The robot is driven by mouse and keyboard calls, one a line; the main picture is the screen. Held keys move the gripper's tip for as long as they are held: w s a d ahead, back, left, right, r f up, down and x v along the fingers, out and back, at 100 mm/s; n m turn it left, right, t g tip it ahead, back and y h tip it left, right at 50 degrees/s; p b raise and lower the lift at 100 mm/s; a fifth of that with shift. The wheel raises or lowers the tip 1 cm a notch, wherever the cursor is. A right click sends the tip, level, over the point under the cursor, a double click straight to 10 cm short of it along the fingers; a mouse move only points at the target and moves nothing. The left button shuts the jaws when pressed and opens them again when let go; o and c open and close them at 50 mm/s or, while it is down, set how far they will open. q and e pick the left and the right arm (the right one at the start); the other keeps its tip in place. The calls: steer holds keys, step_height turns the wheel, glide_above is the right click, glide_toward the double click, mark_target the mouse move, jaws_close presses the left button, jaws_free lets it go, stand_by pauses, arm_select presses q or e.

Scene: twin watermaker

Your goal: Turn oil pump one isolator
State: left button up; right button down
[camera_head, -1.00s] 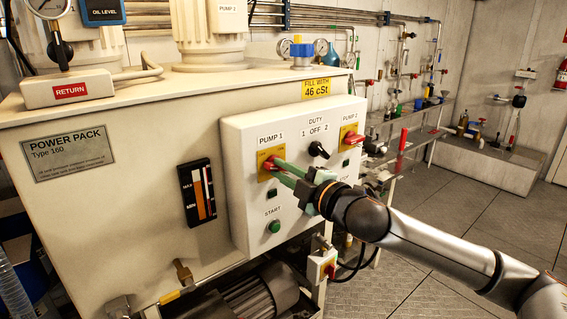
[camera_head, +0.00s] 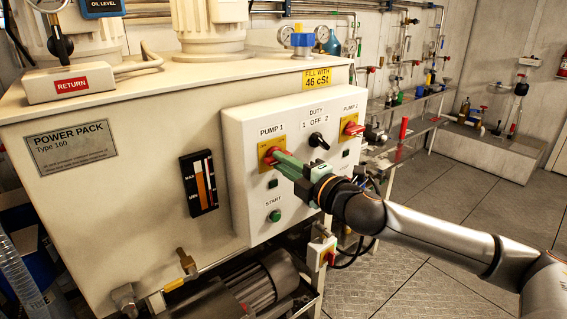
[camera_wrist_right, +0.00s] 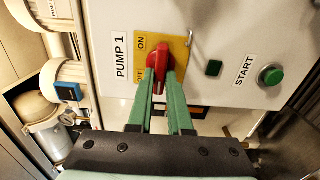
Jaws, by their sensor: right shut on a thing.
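The PUMP 1 isolator is a red rotary handle (camera_head: 270,156) on a yellow plate (camera_head: 264,148) at the left of the white control panel (camera_head: 240,135). In the right wrist view the red handle (camera_wrist_right: 157,60) stands on the yellow plate (camera_wrist_right: 176,45) marked ON and OFF. My right gripper (camera_head: 278,159) has its green fingers shut on the handle, one on each side of it. It also shows in the right wrist view (camera_wrist_right: 160,80), where the fingertips cover part of the handle. My left gripper is not in view.
A black DUTY selector (camera_head: 318,141) and the PUMP 2 red isolator (camera_head: 352,128) are to the right on the same panel. A green START button (camera_head: 274,216) is below. A level gauge (camera_head: 199,183) is left of the panel. Open floor (camera_head: 430,250) lies to the right.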

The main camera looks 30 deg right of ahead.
steer(key=c, duration=0.8)
jaws_free()
steer(key=shift+c, duration=0.2)
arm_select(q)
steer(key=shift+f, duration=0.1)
arm_select(e)
steer(key=shift+s+d+f+b, duration=0.1)
steer(key=shift+s+f+b, duration=0.1)
steer(key=shift+s+b, duration=0.8)
arm_select(q)
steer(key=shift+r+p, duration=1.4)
steer(key=shift+p, duration=0.9)
arm_select(e)
steer(key=s, duration=1)
steer(key=shift+s+d+r, duration=0.2)
steer(key=shift+s+d, duration=0.05)
steer(key=shift+d, duration=0.15)
